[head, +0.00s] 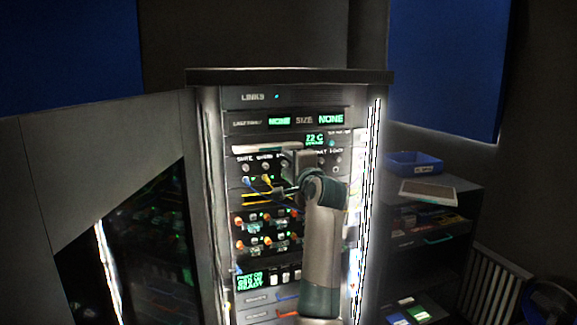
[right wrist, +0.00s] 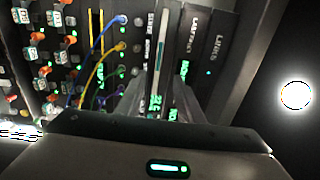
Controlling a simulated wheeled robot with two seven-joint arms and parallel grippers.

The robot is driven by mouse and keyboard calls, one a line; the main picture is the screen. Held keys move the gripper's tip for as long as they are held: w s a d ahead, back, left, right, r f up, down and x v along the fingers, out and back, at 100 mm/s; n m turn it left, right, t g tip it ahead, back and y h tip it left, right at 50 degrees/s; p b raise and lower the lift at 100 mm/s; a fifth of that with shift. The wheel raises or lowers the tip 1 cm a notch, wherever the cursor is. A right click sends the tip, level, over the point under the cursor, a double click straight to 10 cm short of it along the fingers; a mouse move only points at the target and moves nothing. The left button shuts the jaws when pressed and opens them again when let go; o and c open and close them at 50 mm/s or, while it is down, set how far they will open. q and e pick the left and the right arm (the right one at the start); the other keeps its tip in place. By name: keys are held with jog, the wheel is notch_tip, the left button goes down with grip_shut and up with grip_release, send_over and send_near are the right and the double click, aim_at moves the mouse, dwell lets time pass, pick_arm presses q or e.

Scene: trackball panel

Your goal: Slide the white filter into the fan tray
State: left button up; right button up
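A white bar, which looks like the front edge of the white filter (head: 262,149), lies level across the rack at the fan tray row, left of the green temperature display (head: 315,139). In the right wrist view the pale strip (right wrist: 163,38) runs upright in the picture. How deep it sits in the tray cannot be told. My right gripper (head: 287,160) is in front of the rack at the right end of this bar. In the right wrist view its two dark fingers (right wrist: 158,98) stand apart, with the display showing between them. My left gripper is not in view.
Blue and yellow cables (right wrist: 108,32) loop out from the panel just below the bar, with orange knobs (head: 240,219) lower down. A flat white-framed grey-brown panel (head: 428,192) and a blue bin (head: 413,162) lie on the cabinet at right.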

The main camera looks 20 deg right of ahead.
dwell(0.7)
notch_tip(320, 180, down, 33)
jog(key=s+a+n+g, duration=0.1)
jog(key=a+n+g, duration=0.2)
jog(key=n, duration=0.2)
jog(key=s+a+f+n+g, duration=0.15)
jog(key=s+f, duration=0.25)
jog(key=f, duration=0.5)
jog(key=s+f+n+g, duration=0.15)
jog(key=s+f, duration=0.35)
jog(key=f, duration=0.5)
jog(key=s+f+n+g, duration=0.1)
jog(key=s+f+n, duration=0.25)
jog(key=f, duration=0.55)
jog(key=s+a+f+n+g, duration=0.1)
jog(key=s+f+n, duration=0.1)
jog(key=s+f, duration=0.95)
jog(key=s+f+n+g, duration=0.1)
jog(key=s+f+n, duration=0.1)
jog(key=s+f, duration=0.5)
jog(key=s+f+n+g, duration=0.2)
jog(key=s+f, duration=0.5)
jog(key=s, duration=1.3)
jog(key=s+a+f+n+g, duration=0.1)
jog(key=s+f, duration=0.6)
jog(key=s, duration=0.7)
jog(key=shift+f+n+y, duration=0.4)
jog(key=shift+n, duration=0.45)
